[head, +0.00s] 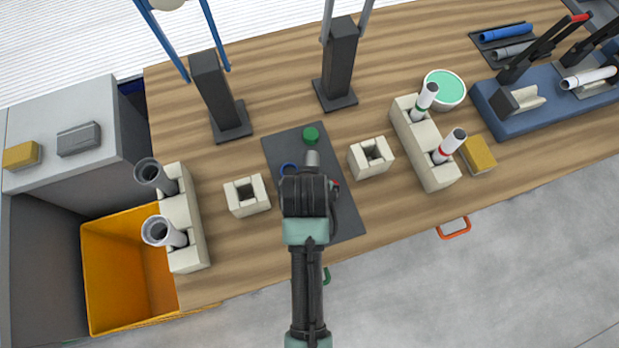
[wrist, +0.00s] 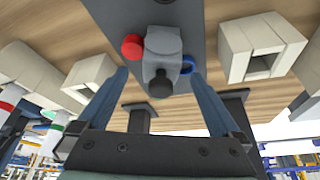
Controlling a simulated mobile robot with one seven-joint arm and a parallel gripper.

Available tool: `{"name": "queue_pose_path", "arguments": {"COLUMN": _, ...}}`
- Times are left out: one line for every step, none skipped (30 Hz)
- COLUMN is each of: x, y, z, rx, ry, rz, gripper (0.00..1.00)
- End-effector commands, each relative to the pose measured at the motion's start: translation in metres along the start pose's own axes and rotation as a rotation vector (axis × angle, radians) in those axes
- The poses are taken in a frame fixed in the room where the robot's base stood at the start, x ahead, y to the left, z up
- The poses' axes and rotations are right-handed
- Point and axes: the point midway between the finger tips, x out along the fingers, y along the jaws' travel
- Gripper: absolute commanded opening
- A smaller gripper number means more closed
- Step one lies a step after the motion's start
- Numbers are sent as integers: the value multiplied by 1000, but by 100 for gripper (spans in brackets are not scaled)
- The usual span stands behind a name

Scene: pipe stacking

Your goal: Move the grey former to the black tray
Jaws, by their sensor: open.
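A grey piece with a dark round end (wrist: 163,50) shows between my fingers in the wrist view, over the dark grey mat (wrist: 185,10). It may be the grey former; I cannot tell for sure. In the head view a light grey rounded end (head: 312,158) shows just beyond my gripper (head: 307,185), which hides the rest. My fingers are open on either side of the piece, with no grip visible. The black tray (head: 488,48) lies at the far right, with a blue cylinder (head: 507,32) and a grey cylinder (head: 513,50) on it.
Green (head: 311,135), blue (head: 288,169) and red (wrist: 132,46) round pieces lie around my gripper. Pale hollow blocks (head: 247,195) (head: 371,157) flank the mat. Dark posts (head: 215,95) (head: 340,65) stand behind. Pale racks with upright pipes stand left (head: 185,225) and right (head: 425,150).

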Motion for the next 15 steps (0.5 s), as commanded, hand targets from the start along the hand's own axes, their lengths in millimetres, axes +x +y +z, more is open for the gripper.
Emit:
{"name": "queue_pose_path", "arguments": {"x": 2, "y": 0, "z": 0, "rx": 0, "ry": 0, "rz": 0, "gripper": 100}}
{"name": "queue_pose_path", "arguments": {"x": 4, "y": 0, "z": 0, "rx": 0, "ry": -1, "rz": 0, "gripper": 100}}
{"name": "queue_pose_path", "arguments": {"x": 7, "y": 0, "z": -1, "rx": 0, "ry": -1, "rz": 0, "gripper": 100}}
{"name": "queue_pose_path", "arguments": {"x": 10, "y": -1, "z": -1, "rx": 0, "ry": -1, "rz": 0, "gripper": 100}}
{"name": "queue_pose_path", "arguments": {"x": 14, "y": -1, "z": -1, "rx": 0, "ry": -3, "rz": 0, "gripper": 100}}
{"name": "queue_pose_path", "arguments": {"x": 19, "y": -1, "z": -2, "rx": 0, "ry": -2, "rz": 0, "gripper": 100}}
{"name": "queue_pose_path", "arguments": {"x": 23, "y": -1, "z": -3, "rx": 0, "ry": -2, "rz": 0, "gripper": 100}}
{"name": "queue_pose_path", "arguments": {"x": 27, "y": -2, "z": -3, "rx": 0, "ry": -1, "rz": 0, "gripper": 100}}
{"name": "queue_pose_path", "arguments": {"x": 31, "y": -2, "z": -3, "rx": 0, "ry": -2, "rz": 0, "gripper": 100}}
{"name": "queue_pose_path", "arguments": {"x": 36, "y": -2, "z": -3, "rx": 0, "ry": -1, "rz": 0, "gripper": 100}}
{"name": "queue_pose_path", "arguments": {"x": 40, "y": -2, "z": -3, "rx": 0, "ry": -2, "rz": 0, "gripper": 100}}
{"name": "queue_pose_path", "arguments": {"x": 44, "y": -2, "z": -3, "rx": 0, "ry": -1, "rz": 0, "gripper": 100}}
{"name": "queue_pose_path", "arguments": {"x": 46, "y": -2, "z": -3, "rx": 0, "ry": 0, "rz": 0, "gripper": 100}}
{"name": "queue_pose_path", "arguments": {"x": 48, "y": -2, "z": -3, "rx": 0, "ry": 0, "rz": 0, "gripper": 100}}
{"name": "queue_pose_path", "arguments": {"x": 50, "y": -2, "z": -3, "rx": 0, "ry": 0, "rz": 0, "gripper": 100}}
